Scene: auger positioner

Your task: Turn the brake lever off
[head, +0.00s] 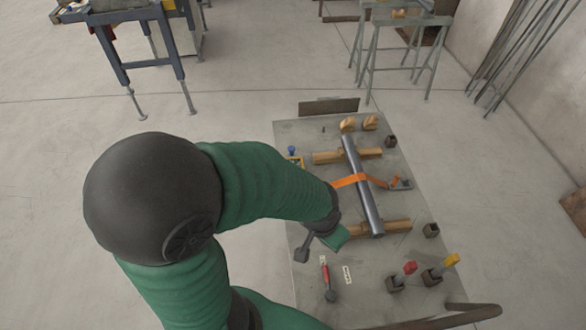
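Several levers stand on the grey plate; I cannot tell for certain which is the brake lever. A red-handled lever (325,275) lies near the plate's front left, beside a small white label (347,274) too small to read. A red-gripped lever (405,271) and a yellow-gripped lever (446,264) rise from dark blocks at the front right. My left arm, green with a black elbow, reaches over the plate's left side. Its end, my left gripper (320,240), is above and behind the red-handled lever, apart from it in the picture; its fingers are unclear. My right gripper is not in view.
A grey pipe (362,185) rests across two wooden blocks (382,228) with an orange strap (350,181) over it. The grey plate (290,130) has a blue-knobbed piece (291,151) at its left. A brown curved bar (440,321) crosses the front. Metal stands (372,60) are behind.

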